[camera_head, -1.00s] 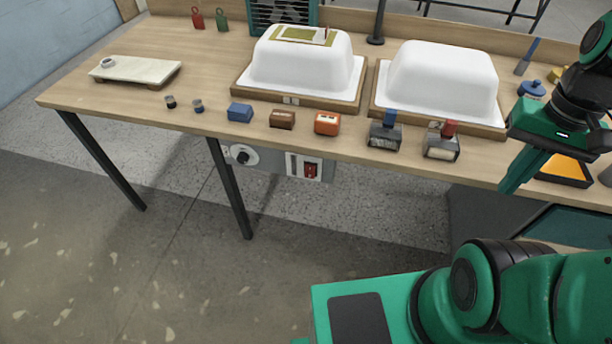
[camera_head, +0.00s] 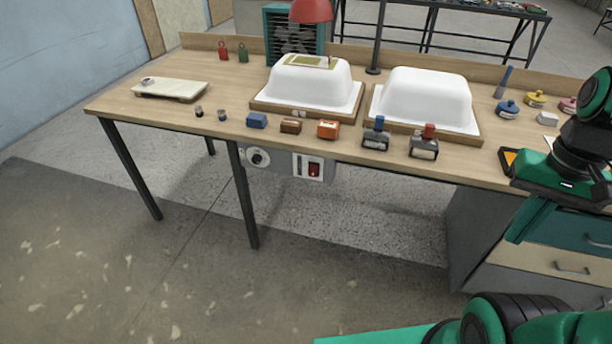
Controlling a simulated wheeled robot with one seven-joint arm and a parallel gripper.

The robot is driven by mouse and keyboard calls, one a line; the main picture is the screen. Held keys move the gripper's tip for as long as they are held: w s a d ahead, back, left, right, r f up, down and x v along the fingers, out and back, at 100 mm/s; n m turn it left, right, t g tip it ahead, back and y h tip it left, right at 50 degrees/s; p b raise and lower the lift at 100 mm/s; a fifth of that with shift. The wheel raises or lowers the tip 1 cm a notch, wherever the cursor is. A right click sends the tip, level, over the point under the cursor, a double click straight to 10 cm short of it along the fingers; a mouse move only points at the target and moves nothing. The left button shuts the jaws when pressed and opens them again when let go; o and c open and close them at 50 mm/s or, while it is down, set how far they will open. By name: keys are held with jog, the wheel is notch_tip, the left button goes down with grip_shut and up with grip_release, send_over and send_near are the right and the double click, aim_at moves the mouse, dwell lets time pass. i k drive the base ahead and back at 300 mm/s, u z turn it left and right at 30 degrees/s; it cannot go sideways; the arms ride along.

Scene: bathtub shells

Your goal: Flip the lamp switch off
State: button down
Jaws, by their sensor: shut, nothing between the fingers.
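A red rocker switch (camera_head: 314,169) sits on a grey control panel (camera_head: 284,163) under the front edge of the workbench. A round black-and-white dial (camera_head: 258,157) is at the panel's left end. A lamp with a red shade (camera_head: 311,11) hangs over the bench at the back, cut by the top edge of the picture. My gripper (camera_head: 517,236) is at the right, in front of the bench's right part, well away from the switch. Its green fingers are shut with nothing between them. Which way the rocker is tipped is too small to tell.
Two white tub shells (camera_head: 424,98) stand on wooden bases on the bench (camera_head: 180,108). Small coloured blocks and stampers line the front edge. Drawers (camera_head: 545,255) stand under the bench's right end. The floor before the panel is clear.

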aim_at(312, 172)
jog(key=u, duration=0.3)
jog(key=i, duration=1)
jog(key=z, duration=0.05)
jog(key=k, duration=1)
jog(key=z, duration=0.4)
jog(key=i, duration=0.8)
